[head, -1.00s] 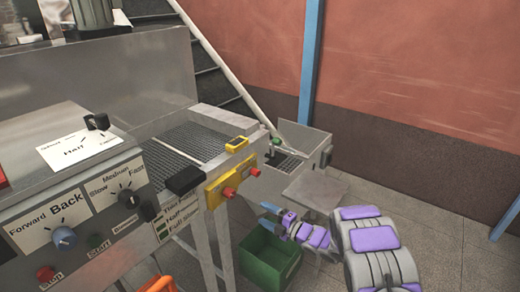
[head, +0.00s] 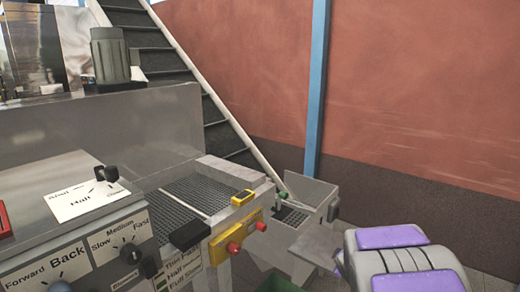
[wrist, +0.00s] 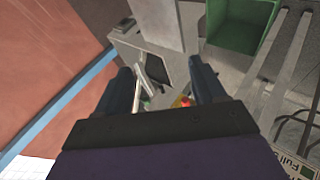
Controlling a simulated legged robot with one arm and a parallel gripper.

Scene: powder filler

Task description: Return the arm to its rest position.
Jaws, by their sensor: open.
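My gripper (wrist: 162,90) shows in the wrist view with its two dark fingers apart and nothing between them. Beyond the fingers, the grey metal box with a black slot (wrist: 150,70) and a red button are seen at a distance. In the head view, a grey and purple part of my arm fills the lower right, and the gripper itself is out of that view.
The machine's control panel (head: 75,262) with knobs stands at the left. A yellow box with red buttons (head: 225,243) is on its frame. A small metal bin (head: 308,195) stands beyond. A green crate (wrist: 240,25) shows in the wrist view. The red wall (head: 420,90) is behind.

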